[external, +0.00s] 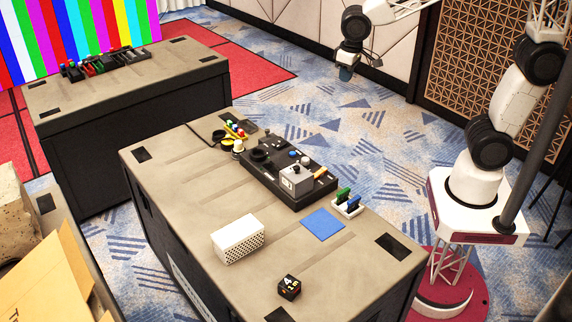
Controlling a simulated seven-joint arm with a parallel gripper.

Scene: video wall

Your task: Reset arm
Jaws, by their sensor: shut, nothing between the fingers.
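My arm rises from a white pedestal at the right, passes out of the top of the external view and comes back down at the top middle. My gripper (345,73) hangs there, pointing down, beyond the far edge of the near table (180,168) and over the carpet. It is small in view, shut, and holds nothing. It touches nothing that I can see.
The near table holds a black control panel (262,178) with a grey box, blue and green switches (346,203), a blue square (323,224), a white vented box (238,239) and a small black cube (289,287). Another table (120,85) stands behind, left. Cardboard (50,280) lies lower left.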

